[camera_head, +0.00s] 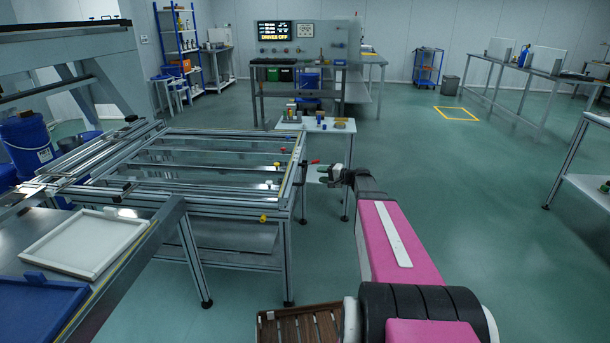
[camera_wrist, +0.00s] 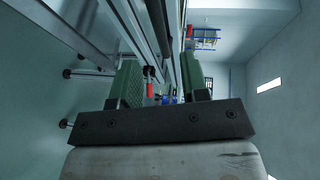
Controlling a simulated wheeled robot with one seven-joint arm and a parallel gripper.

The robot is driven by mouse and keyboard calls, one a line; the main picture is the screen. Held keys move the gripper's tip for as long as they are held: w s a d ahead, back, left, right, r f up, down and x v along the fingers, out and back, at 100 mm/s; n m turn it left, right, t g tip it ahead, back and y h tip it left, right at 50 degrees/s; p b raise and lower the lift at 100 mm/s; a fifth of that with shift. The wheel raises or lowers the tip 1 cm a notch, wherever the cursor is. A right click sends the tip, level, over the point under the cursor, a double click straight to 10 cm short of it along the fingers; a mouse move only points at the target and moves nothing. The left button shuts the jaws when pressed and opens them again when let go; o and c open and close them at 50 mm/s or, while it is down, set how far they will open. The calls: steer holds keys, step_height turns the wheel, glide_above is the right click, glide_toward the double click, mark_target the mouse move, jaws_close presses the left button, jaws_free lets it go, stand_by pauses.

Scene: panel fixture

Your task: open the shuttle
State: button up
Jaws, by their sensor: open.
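The panel fixture (camera_head: 215,165) is an aluminium frame on legs with several cross rails, left of centre in the head view. No part is labelled as the shuttle, so I cannot tell which one it is. A lever with a red grip (camera_head: 313,162) stands out at the frame's right side. My gripper (camera_head: 326,175) is just right of that side, apart from the frame. In the wrist view, its green-padded fingers (camera_wrist: 160,80) are spread and empty. A small red grip (camera_wrist: 149,90) shows beyond them, in the gap near the left finger.
A small table (camera_head: 318,126) with several small parts stands behind the fixture. A white tray (camera_head: 88,243) and a blue tray (camera_head: 40,300) lie at the lower left. A slatted wooden crate (camera_head: 300,328) is low in front. The floor to the right is clear.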

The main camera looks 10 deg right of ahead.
mark_target(305, 172)
steer(key=x, duration=0.9)
steer(key=shift+a, duration=0.1)
jaws_close()
